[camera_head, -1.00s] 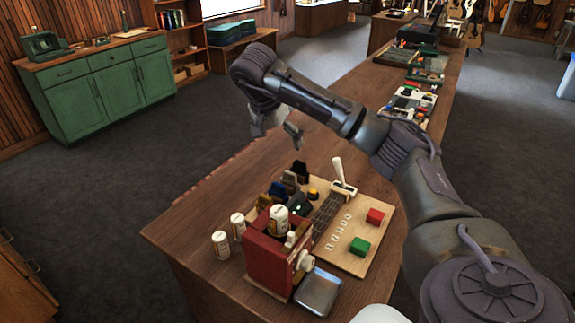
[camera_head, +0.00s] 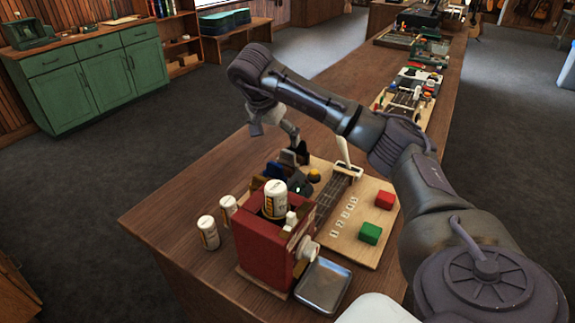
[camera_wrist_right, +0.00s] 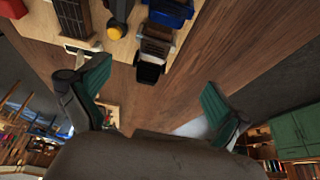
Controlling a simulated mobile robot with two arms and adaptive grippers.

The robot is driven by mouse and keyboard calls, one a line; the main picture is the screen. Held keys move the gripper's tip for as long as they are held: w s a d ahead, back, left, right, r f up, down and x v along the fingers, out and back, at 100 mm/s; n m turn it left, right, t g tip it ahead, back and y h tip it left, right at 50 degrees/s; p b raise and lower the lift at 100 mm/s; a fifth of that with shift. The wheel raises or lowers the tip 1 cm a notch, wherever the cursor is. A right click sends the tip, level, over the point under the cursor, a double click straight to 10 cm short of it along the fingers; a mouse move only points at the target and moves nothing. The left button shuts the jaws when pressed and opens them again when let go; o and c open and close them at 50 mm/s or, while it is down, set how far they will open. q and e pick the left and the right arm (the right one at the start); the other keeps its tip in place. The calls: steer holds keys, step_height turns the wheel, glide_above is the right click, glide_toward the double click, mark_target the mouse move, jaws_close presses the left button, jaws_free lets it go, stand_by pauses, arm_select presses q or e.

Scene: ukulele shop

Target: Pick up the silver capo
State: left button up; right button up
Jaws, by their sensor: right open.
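The silver capo, as far as I can tell the greyish one (camera_head: 288,158), stands in a row of capos on the wooden board, partly hidden by my right gripper (camera_head: 287,132). In the right wrist view, a greyish capo (camera_wrist_right: 156,42) lies ahead of the fingers, with a black capo end with a pale pad (camera_wrist_right: 150,72) nearest. My right gripper (camera_wrist_right: 150,88) is open and empty, its green-padded fingers spread wide to either side of that row's near end. It does not touch a capo that I can see. My left gripper is out of view.
A blue capo (camera_head: 274,171) is beside the grey one. A red box (camera_head: 262,245) with a white bottle (camera_head: 274,200) stands in front; two more bottles stand left. The board (camera_head: 372,202) holds a fretboard, red and green blocks.

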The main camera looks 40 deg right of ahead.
mark_target(288, 161)
steer(key=p+x, duration=0.1)
steer(key=x, duration=0.5)
steer(key=shift+d+f, duration=0.3)
steer(key=x, duration=0.1)
steer(key=p+x, duration=0.1)
steer(key=x, duration=0.1)
steer(key=p+x, duration=0.1)
steer(key=shift+s+d+f, duration=0.15)
steer(key=shift+s+f, duration=0.15)
steer(key=shift+f, duration=0.1)
steer(key=shift+w+d+f, duration=0.1)
steer(key=shift+f, duration=0.15)
steer(key=c, duration=1.2)
